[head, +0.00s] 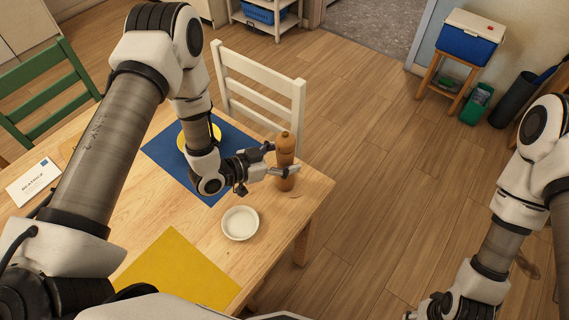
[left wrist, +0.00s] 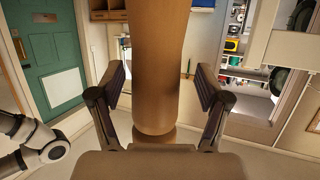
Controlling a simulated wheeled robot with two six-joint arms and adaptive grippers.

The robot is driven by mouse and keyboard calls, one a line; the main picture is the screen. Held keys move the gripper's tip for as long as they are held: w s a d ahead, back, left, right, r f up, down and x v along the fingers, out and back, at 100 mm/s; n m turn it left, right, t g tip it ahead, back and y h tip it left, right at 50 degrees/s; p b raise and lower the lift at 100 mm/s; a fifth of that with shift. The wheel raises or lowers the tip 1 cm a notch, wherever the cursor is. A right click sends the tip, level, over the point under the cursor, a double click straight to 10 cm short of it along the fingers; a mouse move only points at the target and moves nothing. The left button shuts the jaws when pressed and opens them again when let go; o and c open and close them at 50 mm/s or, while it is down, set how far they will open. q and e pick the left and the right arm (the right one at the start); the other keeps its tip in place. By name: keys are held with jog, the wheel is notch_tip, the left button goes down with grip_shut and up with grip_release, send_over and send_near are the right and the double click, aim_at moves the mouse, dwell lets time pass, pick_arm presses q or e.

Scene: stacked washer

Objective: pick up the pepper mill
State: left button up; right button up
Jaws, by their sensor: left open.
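The pepper mill (head: 285,143) is a brown wooden turned mill standing upright near the right corner of the wooden table (head: 180,233). My left gripper (head: 282,158) is open, with its fingers on either side of the mill's body. In the left wrist view the mill (left wrist: 158,55) stands between the two spread fingers of the gripper (left wrist: 160,85), with a visible gap on each side. My right gripper (head: 432,308) is low at the bottom edge, away from the table, and its fingers are not clear.
A small white bowl (head: 240,223) stands just in front of the mill. A blue placemat (head: 165,152) with a yellow plate (head: 215,132) lies beneath my left arm. A yellow placemat (head: 180,270) is nearer. A white chair (head: 262,88) stands behind the table.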

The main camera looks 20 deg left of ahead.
pick_arm(q)
jog(key=shift+s+d+r, duration=0.1)
jog(key=shift+s+d, duration=0.05)
grip_shut()
jog(key=shift+r, duration=0.15)
